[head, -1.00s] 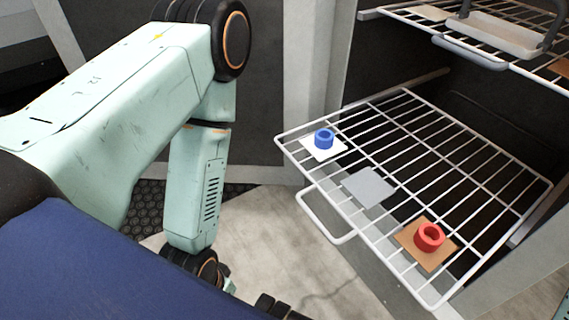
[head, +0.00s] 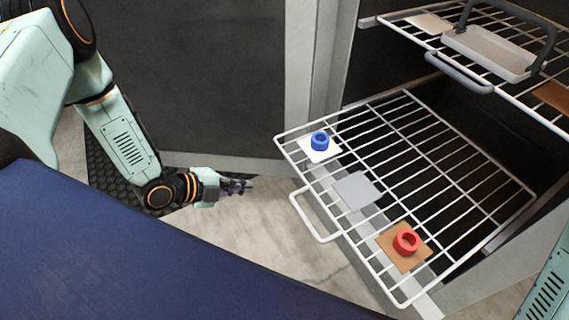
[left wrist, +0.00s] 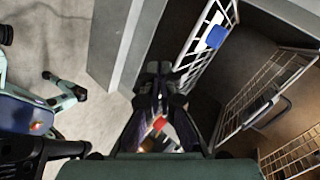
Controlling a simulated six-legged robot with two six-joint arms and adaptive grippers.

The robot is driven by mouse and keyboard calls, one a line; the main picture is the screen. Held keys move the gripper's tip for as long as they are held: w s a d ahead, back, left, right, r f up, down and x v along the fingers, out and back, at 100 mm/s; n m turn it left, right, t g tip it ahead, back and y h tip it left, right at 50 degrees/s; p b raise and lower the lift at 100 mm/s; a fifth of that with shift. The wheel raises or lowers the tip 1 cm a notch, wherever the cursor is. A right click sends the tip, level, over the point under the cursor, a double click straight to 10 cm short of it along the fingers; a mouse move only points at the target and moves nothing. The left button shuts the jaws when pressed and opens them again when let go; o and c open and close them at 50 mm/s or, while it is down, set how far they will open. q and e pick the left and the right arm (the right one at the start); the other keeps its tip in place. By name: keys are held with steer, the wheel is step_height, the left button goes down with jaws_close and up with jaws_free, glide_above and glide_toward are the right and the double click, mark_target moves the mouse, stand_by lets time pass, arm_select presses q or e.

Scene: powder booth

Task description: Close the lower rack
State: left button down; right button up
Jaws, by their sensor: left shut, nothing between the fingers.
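The lower rack (head: 462,166) is a white wire shelf pulled out of the cabinet, with a white loop handle (head: 318,222) on its front edge. My right gripper is out of view.
The upper rack (head: 408,32) is also out, carrying a grey tray (head: 490,52) with a dark handle. A grey cabinet panel (head: 190,80) stands behind my left arm. Concrete floor (head: 260,235) is clear between the gripper and the rack.

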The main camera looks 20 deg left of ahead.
arm_select(q)
steer(key=w+d+f+m+h+b, duration=0.1)
steer(key=w+d+f+m+b, duration=0.2)
steer(key=w, duration=0.8)
steer(key=d+m+b, duration=0.2)
steer(key=d, duration=0.2)
steer(key=shift+w+d+b, duration=0.1)
steer(key=shift+b, duration=0.2)
